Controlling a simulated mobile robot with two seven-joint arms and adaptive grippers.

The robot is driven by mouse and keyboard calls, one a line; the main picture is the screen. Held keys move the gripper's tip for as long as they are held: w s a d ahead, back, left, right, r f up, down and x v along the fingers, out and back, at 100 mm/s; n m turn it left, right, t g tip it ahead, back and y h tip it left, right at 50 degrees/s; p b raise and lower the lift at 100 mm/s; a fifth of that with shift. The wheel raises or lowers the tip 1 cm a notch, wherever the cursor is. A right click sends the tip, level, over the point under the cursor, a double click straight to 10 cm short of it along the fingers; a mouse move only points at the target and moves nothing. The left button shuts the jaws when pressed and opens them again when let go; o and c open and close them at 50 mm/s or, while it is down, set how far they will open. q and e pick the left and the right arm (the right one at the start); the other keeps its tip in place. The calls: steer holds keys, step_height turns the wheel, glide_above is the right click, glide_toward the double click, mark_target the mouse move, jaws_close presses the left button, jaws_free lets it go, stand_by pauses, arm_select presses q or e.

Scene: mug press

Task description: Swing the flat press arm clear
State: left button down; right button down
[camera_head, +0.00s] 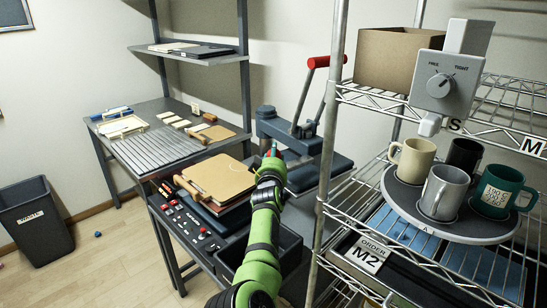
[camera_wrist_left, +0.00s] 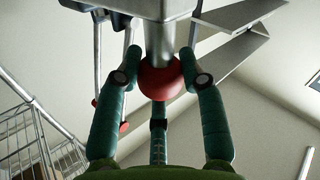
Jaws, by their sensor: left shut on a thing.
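The flat press (camera_head: 285,130) is a dark blue-grey machine on the bench. It has a lever with a red grip (camera_head: 318,62) pointing up. My left gripper (camera_head: 272,160) is at the front of the press head, seen from behind along my green arm. The knob sits at the end of a grey metal post (camera_wrist_left: 160,42). In the head view the knob is mostly hidden by my gripper. My right gripper is not in view.
A tan board (camera_head: 218,178) and a control panel (camera_head: 188,226) lie left of my arm. A wire rack (camera_head: 333,150) stands close on the right, with a round tray (camera_head: 455,236) of several mugs and a grey dial unit (camera_head: 447,83). A dark bin (camera_head: 36,225) stands on the floor.

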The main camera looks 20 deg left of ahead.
arm_select(q)
steer(key=c, duration=1.1)
jaws_free()
steer(key=shift+a+r, duration=0.35)
steer(key=shift+r, duration=0.3)
steer(key=o, duration=0.4)
steer(key=shift+w+f, duration=0.1)
steer(key=shift+c, duration=0.2)
steer(key=shift+f, duration=0.3)
step_height(320, 180, up, 10)
steer(key=shift+r, duration=0.1)
